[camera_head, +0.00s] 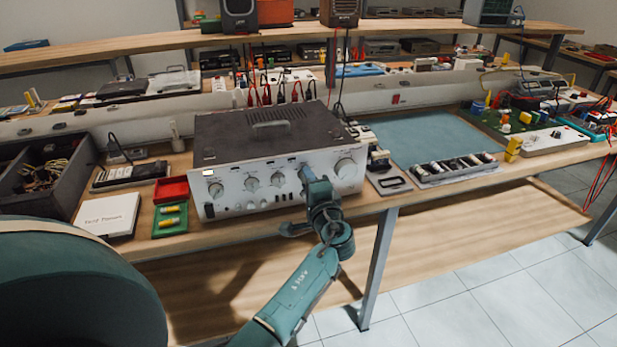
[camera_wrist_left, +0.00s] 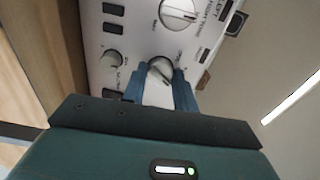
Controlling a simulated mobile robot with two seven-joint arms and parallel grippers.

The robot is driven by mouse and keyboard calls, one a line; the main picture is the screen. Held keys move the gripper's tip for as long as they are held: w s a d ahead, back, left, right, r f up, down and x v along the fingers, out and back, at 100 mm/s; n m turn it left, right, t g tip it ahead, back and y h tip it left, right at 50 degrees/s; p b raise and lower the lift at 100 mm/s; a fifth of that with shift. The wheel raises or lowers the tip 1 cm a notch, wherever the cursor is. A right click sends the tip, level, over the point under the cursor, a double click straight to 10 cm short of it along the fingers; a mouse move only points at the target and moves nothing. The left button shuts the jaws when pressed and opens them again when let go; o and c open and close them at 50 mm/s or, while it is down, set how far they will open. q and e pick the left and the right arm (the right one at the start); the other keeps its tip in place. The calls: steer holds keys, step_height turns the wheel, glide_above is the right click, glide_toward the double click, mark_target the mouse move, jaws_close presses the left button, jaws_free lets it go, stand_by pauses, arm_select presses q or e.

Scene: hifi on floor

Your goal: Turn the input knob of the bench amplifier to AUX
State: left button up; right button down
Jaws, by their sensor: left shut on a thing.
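The bench amplifier (camera_head: 276,136) is a silver-fronted unit with a dark top, standing at the front edge of the bench. Its front carries several small knobs and one large knob (camera_head: 345,168) at the right end. My left gripper (camera_head: 305,176) is at the front panel, just left of the large knob. In the left wrist view its blue fingers (camera_wrist_left: 160,84) are shut on a small round knob (camera_wrist_left: 161,68). The large knob (camera_wrist_left: 178,12) and another small knob (camera_wrist_left: 112,58) are free. I cannot read the setting of the held knob, and its label is unclear.
A red tray (camera_head: 172,188) and a green tray (camera_head: 170,221) stand left of the amplifier, beside a white box (camera_head: 107,214). A blue-green mat (camera_head: 425,143) is mostly clear.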

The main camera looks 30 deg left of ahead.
arm_select(q)
steer(key=m+p, duration=0.1)
steer(key=m, duration=0.2)
steer(key=shift+r, duration=0.15)
steer(key=shift+p, duration=0.3)
steer(key=shift+m, duration=0.3)
steer(key=o, duration=1)
steer(key=shift+c, duration=0.2)
steer(key=shift+f, duration=0.2)
